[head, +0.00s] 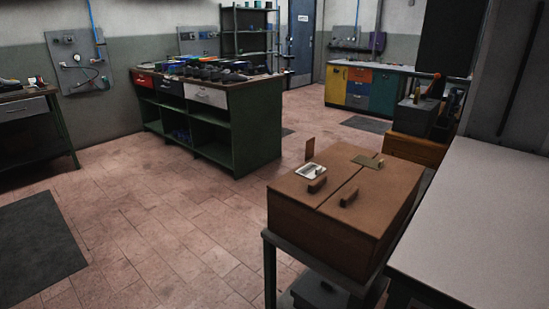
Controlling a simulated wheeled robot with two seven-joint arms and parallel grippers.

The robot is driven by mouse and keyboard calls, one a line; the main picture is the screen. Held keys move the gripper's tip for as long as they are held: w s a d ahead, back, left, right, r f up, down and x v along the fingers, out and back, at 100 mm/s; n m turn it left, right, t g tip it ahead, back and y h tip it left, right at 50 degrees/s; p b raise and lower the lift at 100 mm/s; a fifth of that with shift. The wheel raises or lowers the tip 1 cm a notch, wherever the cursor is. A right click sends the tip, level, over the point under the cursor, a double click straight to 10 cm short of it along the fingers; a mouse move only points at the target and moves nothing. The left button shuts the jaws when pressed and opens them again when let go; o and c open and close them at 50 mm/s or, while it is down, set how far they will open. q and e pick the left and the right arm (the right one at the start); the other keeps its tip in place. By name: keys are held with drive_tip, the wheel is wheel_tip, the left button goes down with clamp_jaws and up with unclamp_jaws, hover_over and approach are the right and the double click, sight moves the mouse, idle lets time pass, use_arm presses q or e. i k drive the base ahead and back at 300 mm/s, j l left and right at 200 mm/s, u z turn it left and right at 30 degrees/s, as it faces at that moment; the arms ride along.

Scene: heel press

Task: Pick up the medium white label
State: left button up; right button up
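A small white, roughly square item (311,171) with grey markings lies on top of the brown box (340,232), near its back left. It is the only label-like white piece I can make out, and its size class cannot be told. It lies close to a dark brown handle block (317,185). Neither of my grippers shows in the head view.
The box stands on a dark metal stand (268,262), with a second handle (349,196) and an olive plate (368,162) on top. A white-topped table (480,215) is at right. A green workbench (258,130) stands behind; open tiled floor lies left.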

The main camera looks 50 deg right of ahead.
sight(311, 170)
drive_tip(key=i+z, duration=0.3)
drive_tip(key=i+j+z, duration=0.15)
drive_tip(key=i+z, duration=0.15)
drive_tip(key=i, duration=0.2)
drive_tip(key=i+j+z, duration=0.3)
drive_tip(key=i+l, duration=0.05)
